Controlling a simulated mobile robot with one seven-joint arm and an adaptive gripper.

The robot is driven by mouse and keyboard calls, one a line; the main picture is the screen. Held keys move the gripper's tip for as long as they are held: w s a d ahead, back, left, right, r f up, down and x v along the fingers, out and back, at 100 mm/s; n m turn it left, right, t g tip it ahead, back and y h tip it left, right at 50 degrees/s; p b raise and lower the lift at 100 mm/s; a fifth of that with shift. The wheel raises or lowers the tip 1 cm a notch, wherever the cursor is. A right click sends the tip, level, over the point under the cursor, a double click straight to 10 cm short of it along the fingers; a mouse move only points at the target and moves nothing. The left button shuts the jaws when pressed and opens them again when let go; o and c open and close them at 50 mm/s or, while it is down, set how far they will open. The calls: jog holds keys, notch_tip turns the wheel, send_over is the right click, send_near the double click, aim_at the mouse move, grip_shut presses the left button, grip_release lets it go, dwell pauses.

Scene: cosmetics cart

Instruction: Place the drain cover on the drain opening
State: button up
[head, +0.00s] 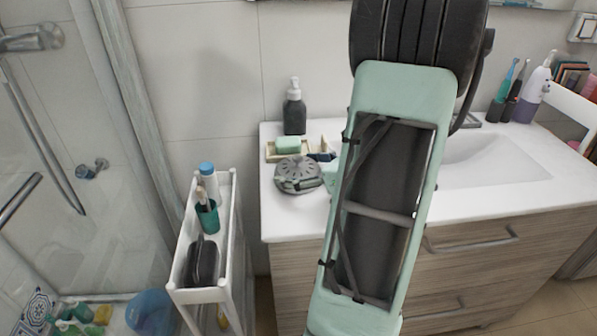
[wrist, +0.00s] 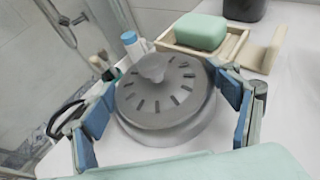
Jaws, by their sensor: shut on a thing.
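The drain cover (wrist: 160,95) is a round grey disc with radial slots and a small raised knob. It also shows in the head view (head: 297,168), near the left end of the white counter. My gripper (wrist: 165,90) has its blue-padded fingers on either side of the cover and is shut on it. A wider grey round body (wrist: 190,130) shows under the cover's near and right edge. I cannot tell whether it is a separate drain piece or whether the cover rests flat on it. In the head view my arm hides most of the gripper.
A green soap (wrist: 201,32) in a wooden dish (wrist: 232,50) stands just behind the cover. A dark pump bottle (head: 294,110) is at the wall. The sink basin (head: 480,158) lies to the right. A narrow white cart (head: 232,215) with bottles stands left of the counter.

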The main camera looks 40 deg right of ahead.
jog(key=o, duration=1.2)
jog(key=shift+f, duration=0.1)
jog(key=shift+o, duration=0.2)
